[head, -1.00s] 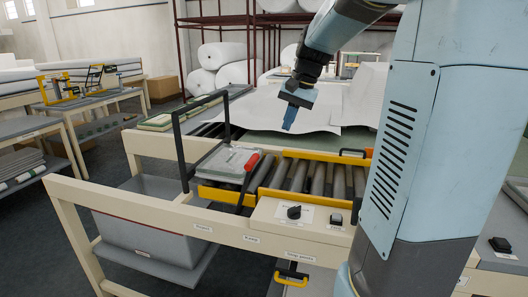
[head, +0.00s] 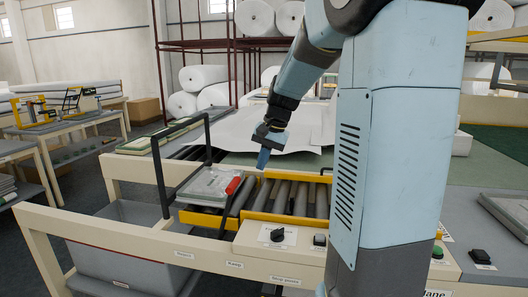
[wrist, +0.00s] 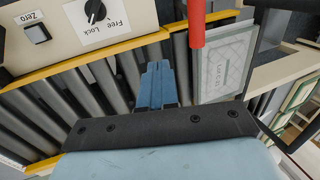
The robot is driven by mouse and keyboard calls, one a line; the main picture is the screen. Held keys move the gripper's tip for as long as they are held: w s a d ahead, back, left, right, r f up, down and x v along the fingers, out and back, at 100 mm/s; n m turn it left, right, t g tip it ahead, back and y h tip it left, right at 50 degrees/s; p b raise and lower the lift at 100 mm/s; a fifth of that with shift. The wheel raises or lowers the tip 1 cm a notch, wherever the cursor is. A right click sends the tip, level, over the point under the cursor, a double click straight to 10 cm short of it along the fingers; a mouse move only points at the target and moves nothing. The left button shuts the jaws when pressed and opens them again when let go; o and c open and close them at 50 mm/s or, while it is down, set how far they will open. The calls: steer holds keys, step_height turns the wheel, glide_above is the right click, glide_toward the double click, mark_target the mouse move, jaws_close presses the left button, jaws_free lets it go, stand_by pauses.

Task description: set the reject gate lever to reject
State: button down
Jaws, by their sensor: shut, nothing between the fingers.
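The reject gate lever, a black bar with a red grip (head: 233,186), stands at the left end of the roller conveyor. In the head view it tilts, with its top to the right. Its red grip also hangs into the top of the wrist view (wrist: 196,22). Two small labels, seemingly Reject (head: 183,254) and Keep (head: 234,264), are on the cream front rail below. My gripper (head: 263,160) points down above the rollers, to the right of the grip and apart from it. The wrist view shows its blue fingers (wrist: 157,72) together and empty.
A grey-framed packet (head: 209,185) lies left of the lever, under a black hoop (head: 160,150). A control box with a black knob (head: 277,235) marked Free and Lock stands in front of the yellow-edged rollers (head: 300,198). A grey bin (head: 120,262) is below left.

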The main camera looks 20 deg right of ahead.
steer(key=w+a+f, duration=0.3)
steer(key=a+f, duration=0.1)
steer(key=shift+f, duration=0.3)
steer(key=shift+w, duration=0.1)
stand_by(0.4)
